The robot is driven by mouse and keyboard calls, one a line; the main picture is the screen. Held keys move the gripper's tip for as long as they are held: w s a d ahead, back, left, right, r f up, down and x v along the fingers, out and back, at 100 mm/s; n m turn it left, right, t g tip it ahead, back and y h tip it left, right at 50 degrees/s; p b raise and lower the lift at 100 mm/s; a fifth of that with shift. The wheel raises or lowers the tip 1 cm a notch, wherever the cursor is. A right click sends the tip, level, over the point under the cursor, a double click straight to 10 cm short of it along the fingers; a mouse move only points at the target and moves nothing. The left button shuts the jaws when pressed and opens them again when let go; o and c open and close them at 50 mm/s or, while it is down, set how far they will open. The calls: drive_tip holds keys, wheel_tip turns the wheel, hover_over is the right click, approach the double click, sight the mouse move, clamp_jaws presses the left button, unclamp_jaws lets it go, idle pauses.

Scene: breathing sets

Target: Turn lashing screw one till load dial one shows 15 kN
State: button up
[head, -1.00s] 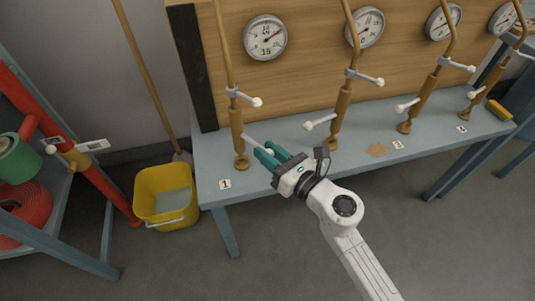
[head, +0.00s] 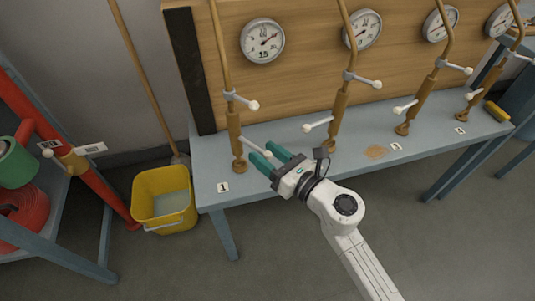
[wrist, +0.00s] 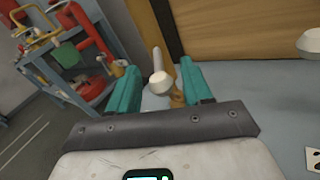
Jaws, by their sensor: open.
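Lashing screw one (head: 234,130) is the brass turnbuckle standing upright at the left end of the bench, by the label 1 (head: 223,187). Its lower white lever reaches toward my gripper (head: 262,152). My gripper is open, with its green fingers pointing at the screw. In the wrist view the lever's white ball end (wrist: 159,82) shows between the two fingers, with no clear contact. Load dial one (head: 262,40) is the round white gauge above right of the screw. A 15 is at its bottom; the needle points right and slightly up, its value too small to read.
Several similar brass screws (head: 338,118) with white levers stand to the right, under more dials. A yellow bucket (head: 164,200) and a broom stand left of the bench (head: 300,135). A red pipe and hose rack is at far left. The floor in front is clear.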

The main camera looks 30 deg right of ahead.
drive_tip(key=b+v, duration=0.2)
drive_tip(key=v, duration=0.8)
drive_tip(key=shift+s, duration=0.35)
drive_tip(key=shift+d, duration=0.15)
drive_tip(key=d+r+m+h, duration=0.2)
drive_tip(key=d+m+h, duration=0.6)
drive_tip(key=m, duration=0.4)
drive_tip(key=s+d+f+m+g+h, duration=0.35)
drive_tip(key=d+f+m+g, duration=0.2)
drive_tip(key=m, duration=0.65)
drive_tip(key=s+a+f+m+g+y, duration=0.7)
drive_tip(key=s+a+f+m+g, duration=0.45)
drive_tip(key=f+m, duration=0.2)
wheel_tip(320, 180, up, 16)
drive_tip(key=s+p, duration=0.1)
drive_tip(key=p, duration=1.5)
drive_tip(key=shift+s+a+n, duration=0.15)
drive_tip(key=shift+a+n, duration=0.15)
drive_tip(key=shift+n, duration=0.05)
